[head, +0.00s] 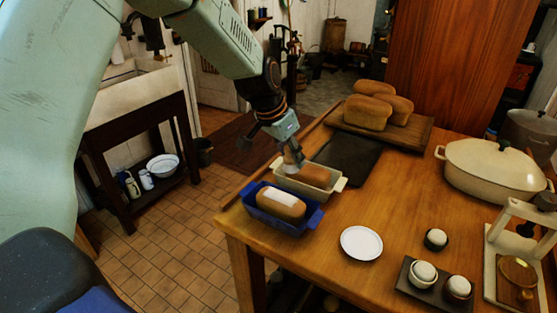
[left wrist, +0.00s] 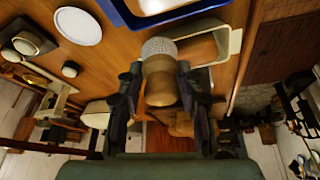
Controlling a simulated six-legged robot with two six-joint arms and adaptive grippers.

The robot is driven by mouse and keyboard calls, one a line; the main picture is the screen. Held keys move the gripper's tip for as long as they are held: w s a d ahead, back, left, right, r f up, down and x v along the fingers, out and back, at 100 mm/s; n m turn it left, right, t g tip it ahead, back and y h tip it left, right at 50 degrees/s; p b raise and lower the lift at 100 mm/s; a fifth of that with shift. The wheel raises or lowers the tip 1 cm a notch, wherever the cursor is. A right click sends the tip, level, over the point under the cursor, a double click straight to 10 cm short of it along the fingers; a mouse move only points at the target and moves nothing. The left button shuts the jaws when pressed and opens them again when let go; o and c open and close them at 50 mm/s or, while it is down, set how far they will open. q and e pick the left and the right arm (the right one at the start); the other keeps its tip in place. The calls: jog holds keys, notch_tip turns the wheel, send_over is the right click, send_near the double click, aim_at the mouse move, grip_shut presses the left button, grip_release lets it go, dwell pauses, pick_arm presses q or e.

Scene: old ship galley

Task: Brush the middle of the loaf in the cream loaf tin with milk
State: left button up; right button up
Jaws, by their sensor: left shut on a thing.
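The cream loaf tin (head: 334,193) stands near the table's left edge with a brown loaf (head: 316,174) in it; no white shows on the visible part of the loaf. My left gripper (head: 290,150) is above the tin's left end, shut on a brush (head: 291,163) that points down. In the left wrist view the brush (left wrist: 160,80) has a wooden handle between the fingers and a pale round bristle head, which overlaps the cream tin (left wrist: 236,40). I cannot tell whether the bristles touch the loaf. My right gripper is not in view.
A blue tin (head: 257,214) with a white-striped loaf (head: 281,203) stands in front. A white plate (head: 361,243), small pots (head: 424,272) and a cream casserole (head: 490,170) are to the right. A dark mat (head: 347,162) and a board (head: 410,140) with loaves lie behind.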

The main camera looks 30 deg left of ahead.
pick_arm(q)
jog(key=s+d+f+n+y+b, duration=0.1)
jog(key=s+d+f+n+b, duration=0.1)
jog(key=d+b, duration=0.3)
jog(key=s+d+f+n+y+b, duration=0.1)
jog(key=s+d+f+n+b, duration=0.1)
jog(key=s+d+b, duration=0.2)
jog(key=d+b, duration=0.1)
jog(key=b, duration=0.1)
jog(key=shift+s+d+b, duration=0.2)
jog(key=shift+d+b, duration=0.2)
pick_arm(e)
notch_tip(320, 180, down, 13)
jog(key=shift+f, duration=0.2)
